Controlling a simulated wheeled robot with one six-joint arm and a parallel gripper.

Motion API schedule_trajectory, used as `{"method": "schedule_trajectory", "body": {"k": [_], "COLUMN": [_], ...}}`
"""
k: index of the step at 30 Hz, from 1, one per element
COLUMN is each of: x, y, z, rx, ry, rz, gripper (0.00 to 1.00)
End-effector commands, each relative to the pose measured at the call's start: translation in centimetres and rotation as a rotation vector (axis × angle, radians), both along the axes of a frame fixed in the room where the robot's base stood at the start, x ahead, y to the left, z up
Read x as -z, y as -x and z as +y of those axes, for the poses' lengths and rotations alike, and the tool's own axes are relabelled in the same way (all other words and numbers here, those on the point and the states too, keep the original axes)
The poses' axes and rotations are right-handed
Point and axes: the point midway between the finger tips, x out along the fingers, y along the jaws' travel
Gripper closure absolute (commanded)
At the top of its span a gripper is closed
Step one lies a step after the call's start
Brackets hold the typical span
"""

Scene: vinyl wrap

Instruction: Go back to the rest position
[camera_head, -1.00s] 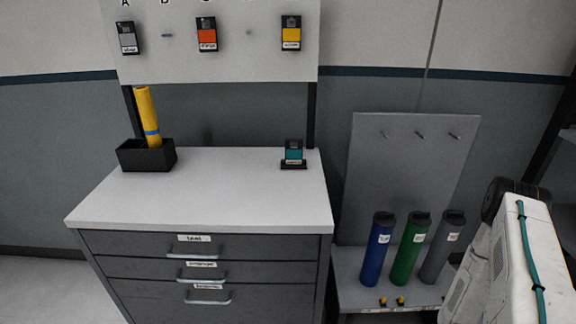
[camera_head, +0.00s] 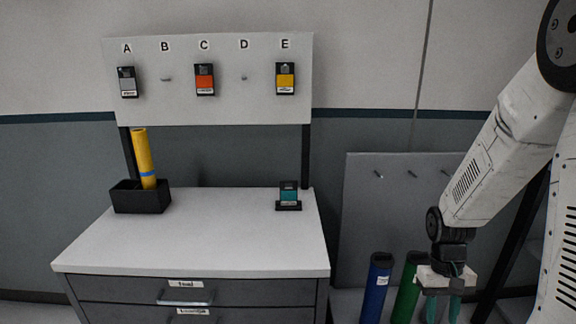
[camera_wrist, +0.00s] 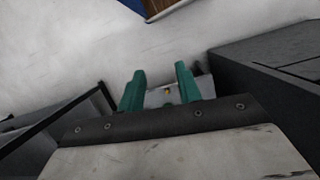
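My gripper (camera_head: 443,308) hangs at the lower right of the head view, pointing down, in front of the grey board and the tubes. Its two green fingers also show in the wrist view (camera_wrist: 158,82), spread apart with nothing between them. My white arm comes in from the right edge of the head view.
A drawer cabinet (camera_head: 90,262) holds a black bin (camera_head: 140,198) with a yellow roll (camera_head: 144,155) and a teal cartridge (camera_head: 289,193). A lettered pegboard (camera_head: 225,105) stands behind it. Blue (camera_head: 377,290) and green (camera_head: 407,292) tubes stand near my gripper.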

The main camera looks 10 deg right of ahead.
Motion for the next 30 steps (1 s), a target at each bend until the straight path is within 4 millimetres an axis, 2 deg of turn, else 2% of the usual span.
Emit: {"method": "schedule_trajectory", "body": {"k": [1,3,6,12,19,25,30], "x": [-2.4,-5.0,-8.5,-14.2,-18.8,-21.5,-22.8], "y": [0.6,1.7,3.5,7.4,11.2,12.6,13.0], "z": [1.1,2.6,4.7,8.5,11.9,13.4,14.1], "rx": [-0.007,-0.012,-0.023,-0.060,-0.136,-0.205,-0.240], "ry": [0.002,-0.003,-0.008,-0.018,-0.019,-0.005,-0.003], "rz": [-0.004,0.001,0.000,-0.040,-0.175,-0.336,-0.401], "gripper": [0.65,0.65,0.65,0.65,0.65,0.65,0.65]}}
